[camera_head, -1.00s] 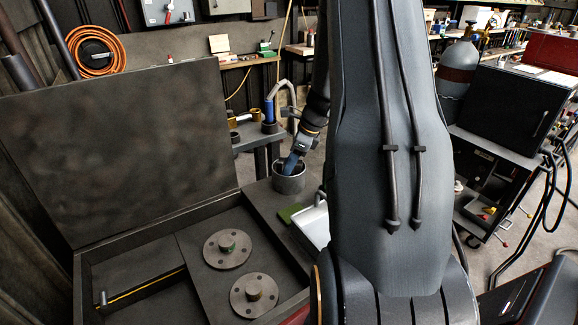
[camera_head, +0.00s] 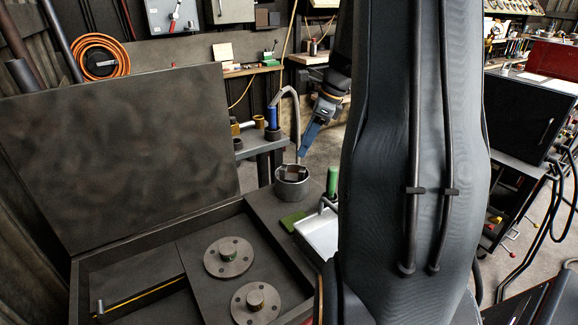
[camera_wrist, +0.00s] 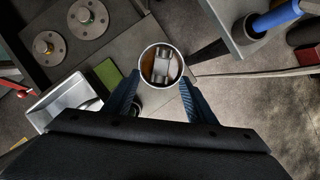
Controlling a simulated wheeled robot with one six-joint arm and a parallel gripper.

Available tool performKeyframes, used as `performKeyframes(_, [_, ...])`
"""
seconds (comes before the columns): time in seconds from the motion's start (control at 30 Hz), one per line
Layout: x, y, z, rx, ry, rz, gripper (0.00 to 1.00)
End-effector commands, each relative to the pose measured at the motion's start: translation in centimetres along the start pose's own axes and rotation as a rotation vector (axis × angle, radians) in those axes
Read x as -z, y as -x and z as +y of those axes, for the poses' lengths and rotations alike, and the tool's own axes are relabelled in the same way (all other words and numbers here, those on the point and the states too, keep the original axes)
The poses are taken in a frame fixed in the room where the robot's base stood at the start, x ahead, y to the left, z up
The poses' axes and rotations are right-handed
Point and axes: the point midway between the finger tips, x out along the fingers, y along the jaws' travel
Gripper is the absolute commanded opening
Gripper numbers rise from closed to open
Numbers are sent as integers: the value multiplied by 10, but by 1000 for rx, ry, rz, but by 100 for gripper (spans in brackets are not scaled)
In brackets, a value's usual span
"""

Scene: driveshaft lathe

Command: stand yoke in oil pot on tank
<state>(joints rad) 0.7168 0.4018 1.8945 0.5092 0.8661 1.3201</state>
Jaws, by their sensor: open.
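The oil pot (camera_head: 292,190) is a grey round pot on the ledge of the dark tank (camera_head: 262,208). The steel yoke (camera_head: 292,173) is inside the pot, its top showing at the rim. In the wrist view the yoke (camera_wrist: 162,68) lies within the ring of the pot (camera_wrist: 143,64), above brownish oil; whether it stands fully upright I cannot tell. My gripper (camera_head: 304,150) is above the pot and apart from it, pointing down. In the wrist view my gripper's blue fingers (camera_wrist: 163,100) are spread wide with nothing between them.
A metal tray (camera_head: 320,236), a green pad (camera_head: 291,221) and a green-handled tool (camera_head: 332,182) are beside the pot. Two round flanges (camera_head: 229,256) lie in the tank, whose lid (camera_head: 130,150) stands open. A bench with a curved spout (camera_head: 285,92) is behind.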

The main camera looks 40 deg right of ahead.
Motion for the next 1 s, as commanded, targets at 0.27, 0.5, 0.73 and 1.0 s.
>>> performKeyframes(0.27, [-58, -46, 116, -114, 771, 131, 51])
performKeyframes(0.5, [-75, -78, 245, -271, 1717, 203, 51])
performKeyframes(0.73, [-67, -87, 311, -370, 2269, 202, 51])
performKeyframes(1.0, [-64, -89, 320, -388, 2369, 199, 51])
